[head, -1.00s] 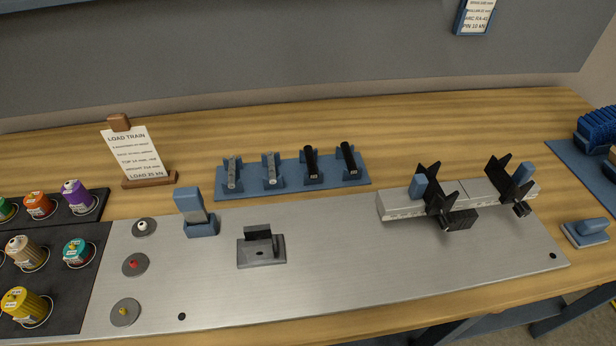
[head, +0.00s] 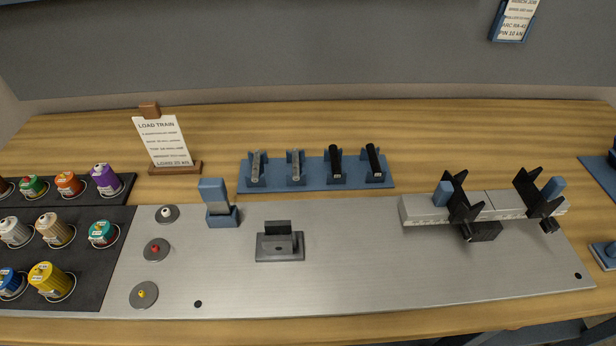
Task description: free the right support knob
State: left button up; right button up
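The right support (head: 537,202) is a black forked piece on the pale scaled rail (head: 425,212), at the right of the metal plate. A small dark knob (head: 549,226) shows at its front, low on the rail's near side. A blue block (head: 554,187) sits against its upper right side. I cannot tell how tight the knob is. Neither of my grippers is in view.
The metal plate (head: 350,280) is bare in front of the rail. A dark fixture (head: 280,246) and blue holder (head: 220,217) stand left on it. A blue rack (head: 315,180) with several pins lies behind. Several colored canisters stand on dark trays (head: 105,260) at left.

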aim_at(549, 225)
jog(key=l+z, duration=0.1)
jog(key=z, duration=1.4)
